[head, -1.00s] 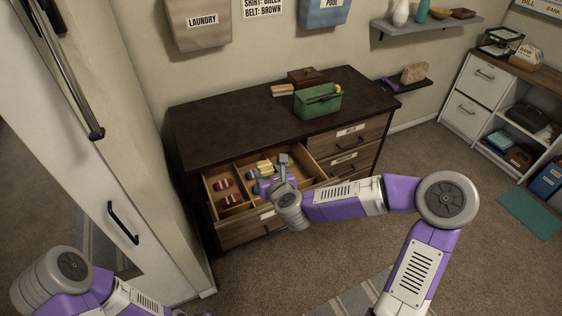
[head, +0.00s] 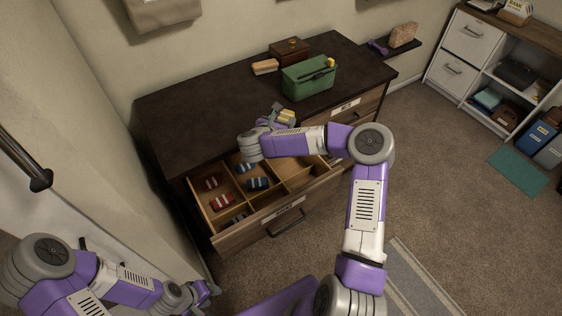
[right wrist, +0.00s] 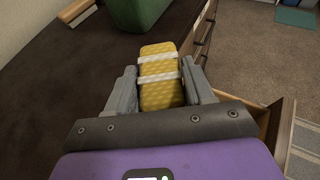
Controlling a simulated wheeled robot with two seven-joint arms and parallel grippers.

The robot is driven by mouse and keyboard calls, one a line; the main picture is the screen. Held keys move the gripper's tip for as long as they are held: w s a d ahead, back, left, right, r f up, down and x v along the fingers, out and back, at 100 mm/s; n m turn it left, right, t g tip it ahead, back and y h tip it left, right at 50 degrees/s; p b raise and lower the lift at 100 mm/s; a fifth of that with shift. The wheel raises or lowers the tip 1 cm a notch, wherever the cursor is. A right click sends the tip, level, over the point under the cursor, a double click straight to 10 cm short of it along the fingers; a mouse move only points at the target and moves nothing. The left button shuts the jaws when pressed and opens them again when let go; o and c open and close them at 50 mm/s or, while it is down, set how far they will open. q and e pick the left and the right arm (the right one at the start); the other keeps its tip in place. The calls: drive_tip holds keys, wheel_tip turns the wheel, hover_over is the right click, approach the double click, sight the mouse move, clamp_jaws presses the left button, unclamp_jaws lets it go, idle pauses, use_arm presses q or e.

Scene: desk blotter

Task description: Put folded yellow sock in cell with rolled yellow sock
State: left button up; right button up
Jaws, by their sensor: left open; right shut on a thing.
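My right gripper (right wrist: 160,90) is shut on a yellow sock (right wrist: 159,75) with two white bands. In the head view, the gripper (head: 276,118) holds the sock (head: 286,117) above the open drawer's back edge, near the dresser top. The open drawer (head: 290,211) is divided into cells. Red socks (head: 222,202) lie in left cells and blue socks (head: 257,183) in middle cells. I see no yellow sock in the visible cells; my right arm hides part of the drawer. My left gripper (head: 208,289) is open, low at left, away from the drawer.
A green bin (head: 309,78) stands on the dresser top (head: 200,110), with a small yellow thing (head: 331,62) at its rim. A brown box (head: 290,50) and a tan block (head: 265,67) are behind it. The front right drawer cells look empty.

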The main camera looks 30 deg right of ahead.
drive_tip(key=f, duration=0.1)
drive_tip(key=d+f+m+g, duration=0.1)
drive_tip(key=s+f+m+g+h, duration=0.1)
drive_tip(key=shift+s+d+f+b, duration=0.1)
drive_tip(key=shift+d+f+b, duration=0.15)
drive_tip(key=shift+d+b, duration=0.15)
drive_tip(key=b, duration=0.4)
hover_over(287, 172)
wheel_tip(287, 172, down, 11)
wheel_tip(287, 172, down, 6)
drive_tip(key=shift+d+r+b, duration=0.1)
drive_tip(key=shift+r+b, duration=0.05)
drive_tip(key=shift+b, duration=0.5)
drive_tip(key=shift+r, duration=0.1)
drive_tip(key=shift+f, duration=0.2)
drive_tip(key=shift+f, duration=0.4)
drive_tip(key=o, duration=1)
